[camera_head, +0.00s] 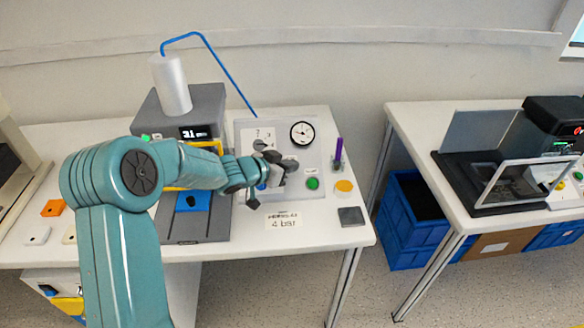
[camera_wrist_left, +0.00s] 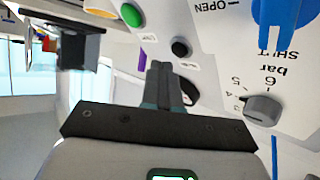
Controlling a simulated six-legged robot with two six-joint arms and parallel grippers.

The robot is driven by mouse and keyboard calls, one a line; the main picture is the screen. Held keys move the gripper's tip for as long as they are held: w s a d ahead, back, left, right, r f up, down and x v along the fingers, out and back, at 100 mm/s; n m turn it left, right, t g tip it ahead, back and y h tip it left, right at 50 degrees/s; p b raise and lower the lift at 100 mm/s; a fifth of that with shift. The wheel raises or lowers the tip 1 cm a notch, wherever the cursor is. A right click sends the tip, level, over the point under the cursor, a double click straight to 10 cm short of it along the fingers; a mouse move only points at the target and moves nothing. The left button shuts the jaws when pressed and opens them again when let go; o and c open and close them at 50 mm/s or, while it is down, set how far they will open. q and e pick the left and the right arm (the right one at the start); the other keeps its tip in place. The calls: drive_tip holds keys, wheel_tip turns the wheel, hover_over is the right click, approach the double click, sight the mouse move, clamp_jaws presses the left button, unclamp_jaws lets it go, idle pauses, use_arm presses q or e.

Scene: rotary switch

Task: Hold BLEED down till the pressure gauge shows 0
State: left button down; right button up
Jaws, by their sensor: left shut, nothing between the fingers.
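The upright panel (camera_head: 242,135) carries a round white pressure gauge (camera_head: 302,132) at its upper right. Its needle is too small to read. In the left wrist view, which looks upside down, a black button (camera_wrist_left: 180,47) has a small unreadable label, so I cannot confirm that it is BLEED. My left gripper (camera_head: 290,165) is in front of the panel, shut and empty. In the left wrist view its fingertips (camera_wrist_left: 163,66) are just beside the black button; I cannot tell whether they touch the panel. The gauge is partly hidden behind the fingers there. My right gripper is not in view.
The panel also has a green button (camera_head: 312,183), a grey rotary knob (camera_wrist_left: 262,108) with a bar scale and a blue OPEN/SHUT handle (camera_wrist_left: 285,25). A purple item (camera_head: 338,152) stands right of the panel. A card (camera_head: 283,220) reading 4 bar lies in front.

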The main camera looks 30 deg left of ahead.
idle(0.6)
use_arm(q)
drive_tip(key=shift+w+a+f, duration=0.2)
drive_tip(key=shift+w+f, duration=0.05)
drive_tip(key=shift+f, duration=0.1)
drive_tip(key=shift+w+a+f+p, duration=0.15)
drive_tip(key=shift+w+f+p, duration=0.05)
drive_tip(key=shift+f+p, duration=0.15)
idle(1.5)
drive_tip(key=shift+r, duration=0.15)
idle(1.6)
drive_tip(key=shift+s+d+r, duration=0.35)
drive_tip(key=shift+s+r, duration=0.15)
drive_tip(key=shift+r, duration=0.05)
drive_tip(key=s+r, duration=0.1)
drive_tip(key=d+r+p, duration=0.1)
drive_tip(key=s+r, duration=0.1)
drive_tip(key=shift+s+d+r+p, duration=0.3)
drive_tip(key=shift+d+r+p, duration=0.05)
drive_tip(key=shift+d+r, duration=0.05)
idle(0.5)
